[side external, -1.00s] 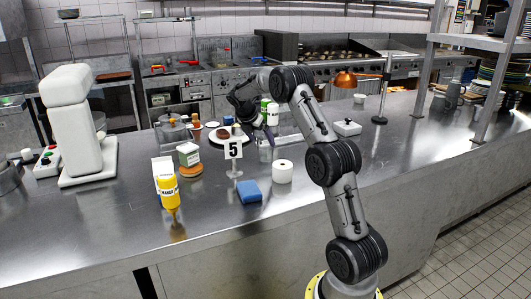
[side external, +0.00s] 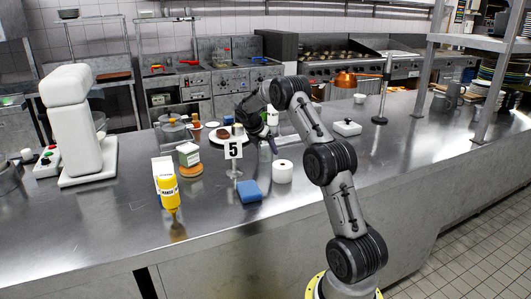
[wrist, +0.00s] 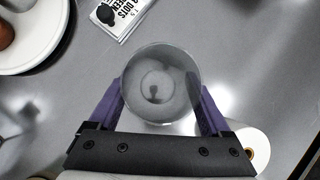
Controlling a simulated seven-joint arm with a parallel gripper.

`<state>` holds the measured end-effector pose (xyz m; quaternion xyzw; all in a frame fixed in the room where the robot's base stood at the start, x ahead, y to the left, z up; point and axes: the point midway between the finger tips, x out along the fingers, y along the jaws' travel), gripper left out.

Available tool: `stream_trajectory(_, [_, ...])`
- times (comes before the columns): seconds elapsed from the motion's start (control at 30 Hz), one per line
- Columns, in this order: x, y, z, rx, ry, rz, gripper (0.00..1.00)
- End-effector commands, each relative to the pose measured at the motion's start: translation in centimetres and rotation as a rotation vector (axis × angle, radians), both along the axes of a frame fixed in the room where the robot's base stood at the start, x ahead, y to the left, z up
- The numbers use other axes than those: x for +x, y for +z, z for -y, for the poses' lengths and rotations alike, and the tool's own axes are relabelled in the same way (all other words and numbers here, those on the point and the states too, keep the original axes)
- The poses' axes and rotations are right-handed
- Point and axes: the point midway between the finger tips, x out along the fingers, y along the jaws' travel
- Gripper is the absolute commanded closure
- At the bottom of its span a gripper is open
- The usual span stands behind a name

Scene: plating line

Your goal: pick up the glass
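The glass (wrist: 161,82) is clear and empty, seen from above through its round rim in the wrist view. In the side view the glass (side external: 265,153) stands upright on the steel counter, right of the number 5 sign. My gripper (wrist: 158,92) has its purple fingers wide apart, one on each side of the glass. The glass rim partly covers the fingertips, and I cannot tell whether they touch it. In the side view my gripper (side external: 269,139) points down just above and around the top of the glass.
A white roll (side external: 283,171), a blue sponge (side external: 249,191) and the number 5 sign (side external: 233,150) stand close by. A yellow bottle (side external: 168,190) is at the front left.

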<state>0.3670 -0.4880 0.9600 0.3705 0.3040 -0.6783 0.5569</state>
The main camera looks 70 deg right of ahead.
Motion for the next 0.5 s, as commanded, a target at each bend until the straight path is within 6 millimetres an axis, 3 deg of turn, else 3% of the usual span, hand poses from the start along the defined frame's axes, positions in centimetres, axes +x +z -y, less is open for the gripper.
stream_trajectory(0.03, [0.01, 0.03, -0.01, 0.0, 0.0, 0.0, 0.29])
stream_trajectory(0.37, [0.02, 0.05, -0.04, 0.0, 0.0, 0.0, 0.88])
stream_trajectory(0.5, [0.04, 0.15, 0.0, -0.001, 0.0, 0.002, 0.88])
